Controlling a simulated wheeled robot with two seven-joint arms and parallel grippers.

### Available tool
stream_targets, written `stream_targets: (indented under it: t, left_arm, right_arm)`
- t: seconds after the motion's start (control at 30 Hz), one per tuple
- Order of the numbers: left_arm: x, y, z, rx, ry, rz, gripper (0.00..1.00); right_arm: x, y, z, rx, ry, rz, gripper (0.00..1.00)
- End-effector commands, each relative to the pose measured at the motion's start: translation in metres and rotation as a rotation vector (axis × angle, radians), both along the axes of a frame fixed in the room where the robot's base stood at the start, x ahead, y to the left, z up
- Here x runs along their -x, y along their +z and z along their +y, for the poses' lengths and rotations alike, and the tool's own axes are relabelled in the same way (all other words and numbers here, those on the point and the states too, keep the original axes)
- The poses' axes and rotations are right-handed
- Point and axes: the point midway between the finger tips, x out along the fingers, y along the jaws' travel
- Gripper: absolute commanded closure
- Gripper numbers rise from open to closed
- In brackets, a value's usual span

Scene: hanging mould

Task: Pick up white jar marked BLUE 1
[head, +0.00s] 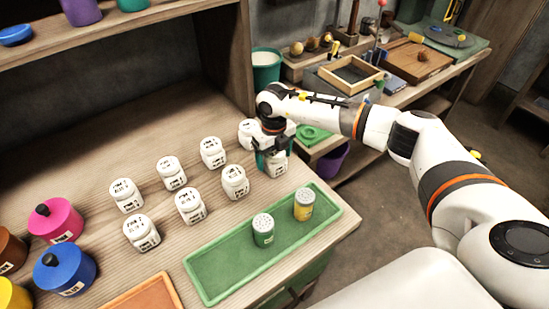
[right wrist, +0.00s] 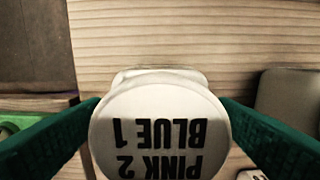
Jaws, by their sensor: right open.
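In the right wrist view, a white jar (right wrist: 160,125) fills the middle, its lid printed PINK 2 and BLUE 1, upside down in the picture. The green fingers of my right gripper (right wrist: 160,108) are open, one on each side of this jar. In the head view, my right gripper (head: 271,160) is low over the jar (head: 275,169) at the right end of the front row and hides part of it. Several more white jars (head: 235,181) stand upright in two rows; their small lettering is hard to read. My left gripper is out of view.
A green tray (head: 215,281) holds a green-labelled shaker (head: 263,229) and a yellow one (head: 304,204), in front of the jars. Pink (head: 56,219) and blue (head: 64,268) pots stand at left. Another white jar (head: 247,133) stands close behind my right gripper.

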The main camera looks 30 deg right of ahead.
Motion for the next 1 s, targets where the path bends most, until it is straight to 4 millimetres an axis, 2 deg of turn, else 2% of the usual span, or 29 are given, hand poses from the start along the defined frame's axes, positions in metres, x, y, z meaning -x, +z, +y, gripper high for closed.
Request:
stream_targets:
  t: [0.13, 0.4, 0.7, 1.0]
  left_arm:
    - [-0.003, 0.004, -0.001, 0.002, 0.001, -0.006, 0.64]
    - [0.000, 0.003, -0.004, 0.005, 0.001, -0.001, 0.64]
    - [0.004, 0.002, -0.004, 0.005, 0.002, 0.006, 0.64]
    - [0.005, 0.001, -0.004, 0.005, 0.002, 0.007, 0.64]
  right_arm:
    - [0.000, -0.015, 0.000, -0.002, -0.001, 0.000, 0.20]
    - [0.000, -0.017, 0.000, -0.001, 0.000, -0.001, 0.22]
    - [0.000, -0.017, 0.000, -0.001, 0.000, -0.001, 0.71]
    - [-0.001, -0.012, 0.000, -0.002, 0.000, -0.004, 0.73]
